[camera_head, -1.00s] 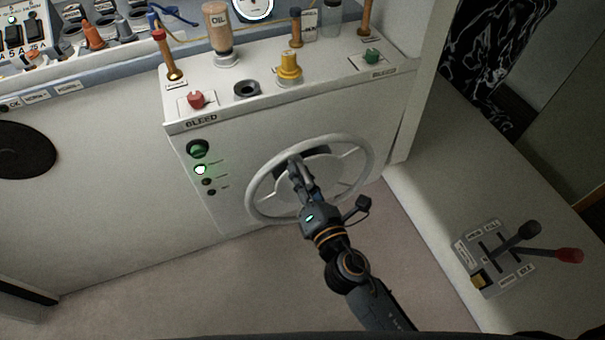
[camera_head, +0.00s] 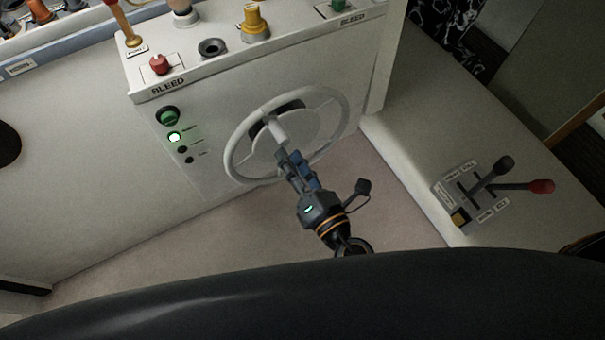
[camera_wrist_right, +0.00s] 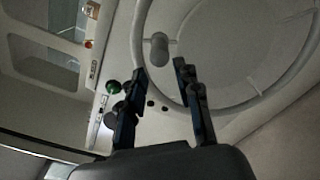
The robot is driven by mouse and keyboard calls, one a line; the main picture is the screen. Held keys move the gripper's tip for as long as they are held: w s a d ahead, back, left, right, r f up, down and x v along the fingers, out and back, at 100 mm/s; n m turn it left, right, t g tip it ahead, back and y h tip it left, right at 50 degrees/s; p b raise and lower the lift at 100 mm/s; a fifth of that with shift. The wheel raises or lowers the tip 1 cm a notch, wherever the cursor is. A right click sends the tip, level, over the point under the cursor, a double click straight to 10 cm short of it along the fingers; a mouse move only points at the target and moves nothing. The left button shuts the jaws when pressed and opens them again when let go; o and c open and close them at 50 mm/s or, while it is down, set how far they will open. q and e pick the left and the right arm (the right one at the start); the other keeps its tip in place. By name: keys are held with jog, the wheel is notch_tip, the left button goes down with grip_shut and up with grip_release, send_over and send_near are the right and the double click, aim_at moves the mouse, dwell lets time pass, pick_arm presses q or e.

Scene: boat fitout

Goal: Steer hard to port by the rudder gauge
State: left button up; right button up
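The white steering wheel (camera_head: 340,148) stands on the front of the console. A pale cylindrical knob (camera_head: 277,130) sticks out from it; the knob also shows in the right wrist view (camera_wrist_right: 158,48). My right gripper (camera_head: 290,158) is just in front of the wheel, near the knob's end. In the right wrist view my right gripper (camera_wrist_right: 160,72) has its fingers apart with nothing between them, and the knob lies just beyond the fingertips. The rudder gauge is not visible now. My left gripper is not in view.
The console top holds a red knob (camera_head: 160,64), a dark ring (camera_head: 212,47) and a yellow fitting (camera_head: 255,22). A green button (camera_head: 167,116) and a lit lamp (camera_head: 174,137) are left of the wheel. Throttle levers (camera_head: 498,168) stand on the right ledge.

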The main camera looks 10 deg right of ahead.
jog(key=v, duration=0.4)
jog(key=shift+s, duration=0.15)
dwell(0.8)
jog(key=shift+o, duration=1.4)
